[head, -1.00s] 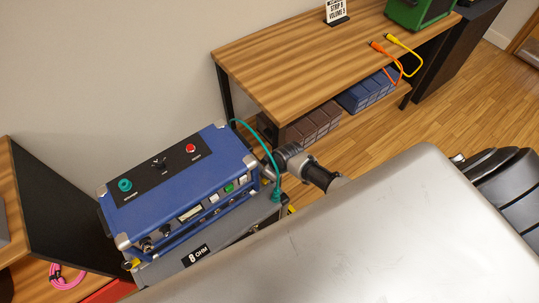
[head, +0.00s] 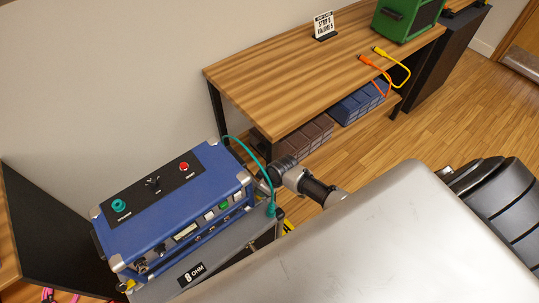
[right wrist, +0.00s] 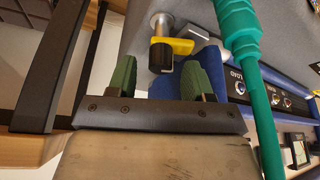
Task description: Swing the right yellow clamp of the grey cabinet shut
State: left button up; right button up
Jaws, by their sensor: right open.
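The grey cabinet (head: 235,262), with an 8 OHM label, stands under the blue amp head (head: 165,205). In the right wrist view, the right yellow clamp (right wrist: 181,46) is a yellow lever with a black tip on a metal post at the grey cabinet (right wrist: 200,14). My right gripper (right wrist: 155,80) is open, with green finger pads. The clamp's black tip lies just beyond and between the fingertips; contact cannot be told. In the head view my right arm reaches behind the amp's right end, and its fingers are hidden. My left gripper is not in view.
A teal cable (head: 262,165) arches from behind the amp to a plug; its plug and lead (right wrist: 245,50) run close to my right finger. A wooden table (head: 300,80) with several brown and blue boxes below stands behind. A black panel (head: 45,235) is at left.

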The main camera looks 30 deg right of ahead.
jog(key=p+v, duration=0.1)
jog(key=v, duration=0.9)
